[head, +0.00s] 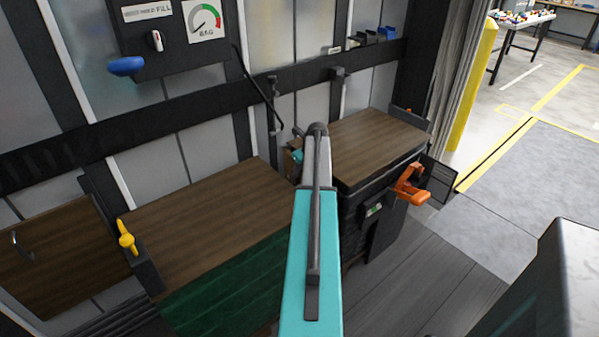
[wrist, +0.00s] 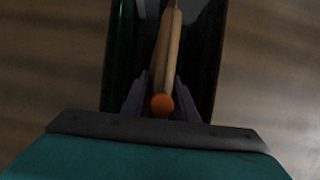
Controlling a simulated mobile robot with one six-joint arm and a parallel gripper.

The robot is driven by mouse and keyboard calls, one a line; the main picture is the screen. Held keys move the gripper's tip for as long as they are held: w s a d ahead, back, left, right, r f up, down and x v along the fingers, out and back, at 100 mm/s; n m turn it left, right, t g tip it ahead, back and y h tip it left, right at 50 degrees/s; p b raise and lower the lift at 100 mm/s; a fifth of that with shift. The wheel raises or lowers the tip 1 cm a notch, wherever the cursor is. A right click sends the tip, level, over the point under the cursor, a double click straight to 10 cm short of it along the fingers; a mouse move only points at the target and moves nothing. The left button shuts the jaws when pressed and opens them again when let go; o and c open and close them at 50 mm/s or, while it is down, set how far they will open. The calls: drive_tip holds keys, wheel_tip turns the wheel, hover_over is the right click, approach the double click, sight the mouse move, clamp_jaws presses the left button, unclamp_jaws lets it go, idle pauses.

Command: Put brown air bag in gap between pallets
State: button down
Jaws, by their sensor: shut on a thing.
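The brown air bag (wrist: 168,55) shows edge-on in the wrist view, with an orange round part (wrist: 162,105) at its near end. My gripper (wrist: 162,80) is shut on it, one grey finger on each side. The bag lines up with the dark gap between the left pallet load (head: 205,215), green-sided with a wooden top, and the right pallet load (head: 375,147), dark-sided with a wooden top. How deep the bag sits cannot be told. In the head view my arm hides most of the gripper and gap; a small brown patch shows left of the arm.
A panel with a bag gauge (head: 205,20) and a blue handle (head: 126,66) is on the wall. A yellow handle (head: 126,237) is by the left load, an orange clamp (head: 411,185) by the right. Open floor (head: 530,180) lies right, past a yellow post (head: 473,85).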

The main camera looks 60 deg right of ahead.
drive_tip(key=shift+f, duration=0.5)
idle(0.3)
drive_tip(key=c, duration=1.3)
unclamp_jaws()
drive_tip(key=shift+c, duration=0.2)
drive_tip(key=b+v, duration=0.1)
drive_tip(key=v, duration=1.2)
drive_tip(key=shift+a+r, duration=0.1)
drive_tip(key=shift+r, duration=0.25)
